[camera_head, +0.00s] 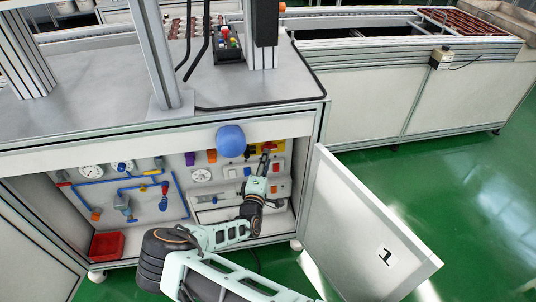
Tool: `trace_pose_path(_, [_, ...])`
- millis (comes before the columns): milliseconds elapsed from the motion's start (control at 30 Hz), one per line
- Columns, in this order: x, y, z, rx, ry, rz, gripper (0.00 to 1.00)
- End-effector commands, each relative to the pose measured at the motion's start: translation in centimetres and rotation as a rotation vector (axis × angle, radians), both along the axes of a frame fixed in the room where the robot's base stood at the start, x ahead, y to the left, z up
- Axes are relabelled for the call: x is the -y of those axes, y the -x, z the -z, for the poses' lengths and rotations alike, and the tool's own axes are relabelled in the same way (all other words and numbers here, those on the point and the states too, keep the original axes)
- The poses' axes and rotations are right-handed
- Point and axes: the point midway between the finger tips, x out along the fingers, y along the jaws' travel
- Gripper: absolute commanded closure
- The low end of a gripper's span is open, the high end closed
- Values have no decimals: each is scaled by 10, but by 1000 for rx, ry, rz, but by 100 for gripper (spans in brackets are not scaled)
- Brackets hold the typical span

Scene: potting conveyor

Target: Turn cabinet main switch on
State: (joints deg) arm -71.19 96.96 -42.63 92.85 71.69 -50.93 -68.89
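The cabinet (165,134) stands open under the worktop, with its right door (362,225) swung out toward me. Inside it, at the upper right of the back panel, there is a yellow and red part (270,146) that looks like the main switch. My gripper (264,160) reaches into the cabinet from below, with its fingertips right at or just below this part. Whether they touch it is too small to tell. The gripper partly covers the part, so its switch position does not show. I cannot make out whether the fingers are open or shut.
Gauges (92,171), blue piping (150,187) and small coloured fittings cover the panel to the left. A blue ball-shaped thing (231,141) shows at the cabinet's upper edge. A red bin (107,246) sits at the lower left. Green floor (470,180) is clear at right.

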Motion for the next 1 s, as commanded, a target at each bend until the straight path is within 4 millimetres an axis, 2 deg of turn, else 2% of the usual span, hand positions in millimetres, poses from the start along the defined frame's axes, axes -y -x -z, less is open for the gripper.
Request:
trace_pose_path(100, [3, -20, 1, 1, -1, 1, 71])
trace_pose_path(233, [4, -33, 1, -1, -2, 1, 71])
trace_pose_path(600, [5, -40, 0, -1, 0, 0, 71])
trace_pose_path(633, [5, -40, 0, -1, 0, 0, 72])
trace_pose_path(900, [5, -40, 0, -1, -1, 0, 100])
trace_pose_path(1000, [5, -40, 0, -1, -1, 0, 100])
